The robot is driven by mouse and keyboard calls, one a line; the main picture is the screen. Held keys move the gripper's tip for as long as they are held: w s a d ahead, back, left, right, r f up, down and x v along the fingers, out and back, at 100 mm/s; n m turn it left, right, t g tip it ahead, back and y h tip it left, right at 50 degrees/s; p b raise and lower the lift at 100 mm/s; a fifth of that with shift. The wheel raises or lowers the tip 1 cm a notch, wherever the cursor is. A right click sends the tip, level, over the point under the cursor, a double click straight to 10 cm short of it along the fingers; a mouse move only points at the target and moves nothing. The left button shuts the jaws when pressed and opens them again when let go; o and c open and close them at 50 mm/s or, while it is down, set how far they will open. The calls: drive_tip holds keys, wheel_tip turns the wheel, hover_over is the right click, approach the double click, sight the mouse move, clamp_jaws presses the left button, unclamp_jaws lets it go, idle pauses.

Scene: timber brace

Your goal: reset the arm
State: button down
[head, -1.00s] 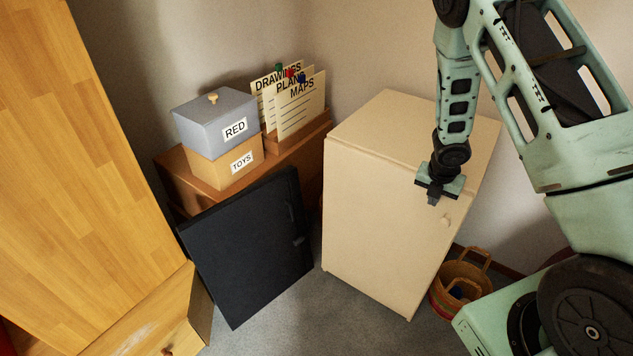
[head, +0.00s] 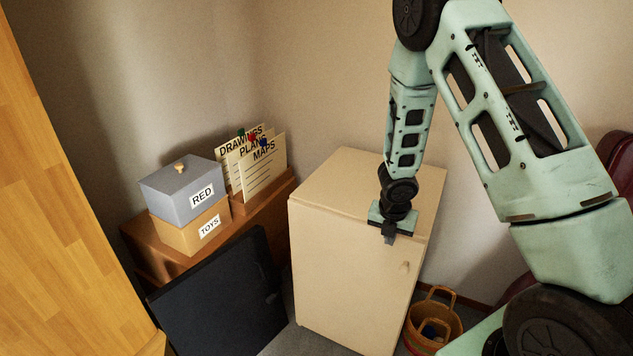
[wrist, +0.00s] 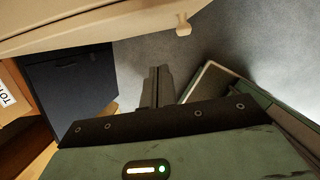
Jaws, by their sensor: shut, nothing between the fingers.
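My gripper (head: 389,237) is shut and empty. In the head view it hangs from my green arm and points down in front of the upper part of the cream cabinet (head: 345,262); I cannot tell the exact gap between them. In the wrist view my gripper's fingers (wrist: 156,87) are together with grey floor behind them. The cabinet (wrist: 90,25) runs across the top of that view, with its round knob (wrist: 183,27) showing. The cabinet door looks closed.
A dark panel (head: 222,300) stands left of the cabinet, before a wooden unit (head: 150,248). That unit bears a grey RED box (head: 182,190), a TOYS box (head: 185,236) and labelled cards (head: 262,170). A basket (head: 436,318) is right of the cabinet. A wooden surface (head: 55,200) fills the left.

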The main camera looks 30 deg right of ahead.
drive_tip(key=s+a+r+m, duration=0.2)
drive_tip(key=a+r+m, duration=0.3)
drive_tip(key=a+r, duration=0.3)
drive_tip(key=s+a+r+m, duration=0.2)
drive_tip(key=a+r+m, duration=0.25)
drive_tip(key=a, duration=0.55)
drive_tip(key=s+a+r+m+g+y, duration=0.1)
drive_tip(key=s+a+r+m, duration=0.3)
drive_tip(key=s, duration=0.6)
drive_tip(key=s+a+r+m+y, duration=0.1)
drive_tip(key=s+a+r+m, duration=0.3)
drive_tip(key=s+a, duration=0.5)
drive_tip(key=shift+s+r+g+y, duration=0.4)
drive_tip(key=shift+s+r, duration=0.15)
drive_tip(key=shift+a, duration=0.1)
